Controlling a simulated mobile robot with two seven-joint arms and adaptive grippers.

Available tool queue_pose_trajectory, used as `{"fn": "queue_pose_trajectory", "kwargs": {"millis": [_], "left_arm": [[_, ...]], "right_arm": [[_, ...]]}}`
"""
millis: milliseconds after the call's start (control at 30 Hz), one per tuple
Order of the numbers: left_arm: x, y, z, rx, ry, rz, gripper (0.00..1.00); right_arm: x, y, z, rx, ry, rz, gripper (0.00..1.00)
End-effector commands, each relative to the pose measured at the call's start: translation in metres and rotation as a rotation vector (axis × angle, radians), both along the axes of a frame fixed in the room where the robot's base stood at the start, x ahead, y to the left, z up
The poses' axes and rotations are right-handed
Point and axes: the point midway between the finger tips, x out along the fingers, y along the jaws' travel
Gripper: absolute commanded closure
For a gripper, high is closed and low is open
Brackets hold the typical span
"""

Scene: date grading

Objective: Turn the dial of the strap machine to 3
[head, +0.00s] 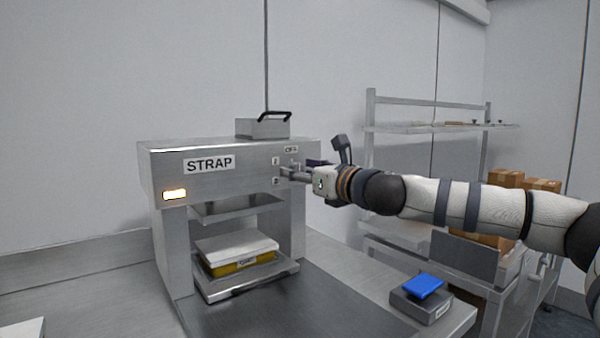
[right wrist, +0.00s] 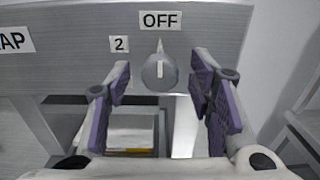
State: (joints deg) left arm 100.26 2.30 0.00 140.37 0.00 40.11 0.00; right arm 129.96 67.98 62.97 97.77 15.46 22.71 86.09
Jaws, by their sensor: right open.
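The strap machine (head: 225,165) is a grey metal press with a STRAP label, standing on the counter. Its round grey dial (right wrist: 160,72) shows in the right wrist view, with its pointer straight up at the OFF label (right wrist: 161,20). A label 2 (right wrist: 119,44) is left of the dial; I see no 3 label clearly. My right gripper (head: 288,172) is at the machine's front panel; in the right wrist view its purple-padded fingers (right wrist: 162,92) are open, one on each side of the dial, apart from it. In the head view the gripper largely hides the dial. My left gripper is not in view.
A white and yellow stack (head: 238,257) lies in the machine's opening under the press plate. An orange lamp (head: 174,194) glows on its front. A grey box with a blue top (head: 423,286) stands on the counter at right. A shelf rack (head: 430,128) and cartons are behind my arm.

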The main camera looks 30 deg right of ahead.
Motion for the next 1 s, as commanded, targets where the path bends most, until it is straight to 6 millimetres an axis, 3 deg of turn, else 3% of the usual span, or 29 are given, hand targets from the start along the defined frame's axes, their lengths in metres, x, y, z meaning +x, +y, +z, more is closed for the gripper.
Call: {"fn": "queue_pose_trajectory", "kwargs": {"millis": [300, 500, 1000], "left_arm": [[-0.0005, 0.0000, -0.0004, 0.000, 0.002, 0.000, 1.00], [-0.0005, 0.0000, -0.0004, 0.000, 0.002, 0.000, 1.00], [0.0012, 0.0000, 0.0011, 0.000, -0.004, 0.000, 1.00]], "right_arm": [[0.0049, 0.0005, -0.0002, 0.000, 0.000, 0.000, 0.54], [0.0047, 0.0005, -0.0002, 0.000, 0.000, 0.000, 0.99], [0.0044, 0.0004, 0.0004, -0.120, -0.009, 0.000, 1.00]]}}
